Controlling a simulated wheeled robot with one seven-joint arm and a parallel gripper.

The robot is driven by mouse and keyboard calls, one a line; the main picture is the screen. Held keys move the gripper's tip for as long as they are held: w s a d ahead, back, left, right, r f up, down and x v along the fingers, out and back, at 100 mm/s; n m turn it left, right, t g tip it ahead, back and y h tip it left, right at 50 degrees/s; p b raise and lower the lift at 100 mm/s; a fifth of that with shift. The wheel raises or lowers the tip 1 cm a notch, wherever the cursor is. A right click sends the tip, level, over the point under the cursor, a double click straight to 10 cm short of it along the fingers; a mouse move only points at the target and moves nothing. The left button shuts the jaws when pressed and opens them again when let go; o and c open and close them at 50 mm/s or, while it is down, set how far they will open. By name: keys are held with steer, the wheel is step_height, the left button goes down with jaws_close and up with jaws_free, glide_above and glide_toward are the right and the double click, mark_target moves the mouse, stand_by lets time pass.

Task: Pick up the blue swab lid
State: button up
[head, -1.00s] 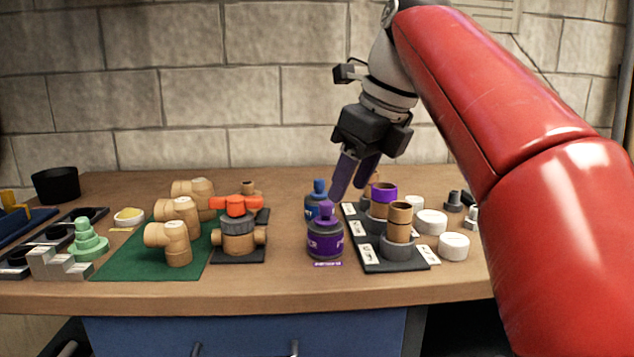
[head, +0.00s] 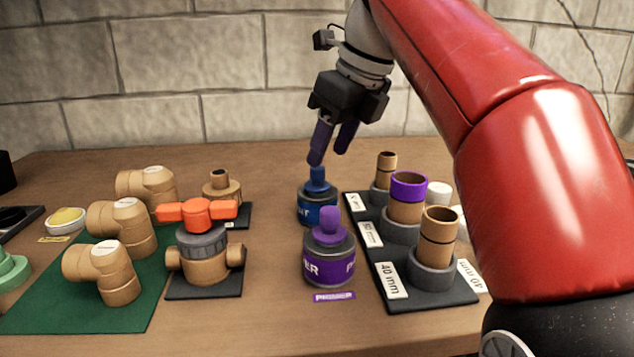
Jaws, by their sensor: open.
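The blue swab lid (head: 317,178) sits on a blue pot (head: 318,212) with a dark grey collar, towards the back middle of the bench. My gripper (head: 331,158) points down right above it, with its two dark purple fingers parted and nothing seen between them. The left fingertip overlaps the top of the lid's knob in the head view; I cannot tell whether they touch. A similar purple pot (head: 329,262) with a purple lid (head: 330,225) stands nearer the front.
Right of the pots, a black board (head: 393,283) holds several pipe pieces in grey fittings. To the left are an orange-handled valve (head: 197,212) and tan elbows on a green mat (head: 131,312). A brick wall stands behind the bench.

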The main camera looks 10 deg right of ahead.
mark_target(321, 168)
steer(key=b+x, duration=0.1)
steer(key=x, duration=0.3)
steer(key=shift+w+a+f, duration=0.2)
steer(key=shift+c, duration=0.2)
jaws_close()
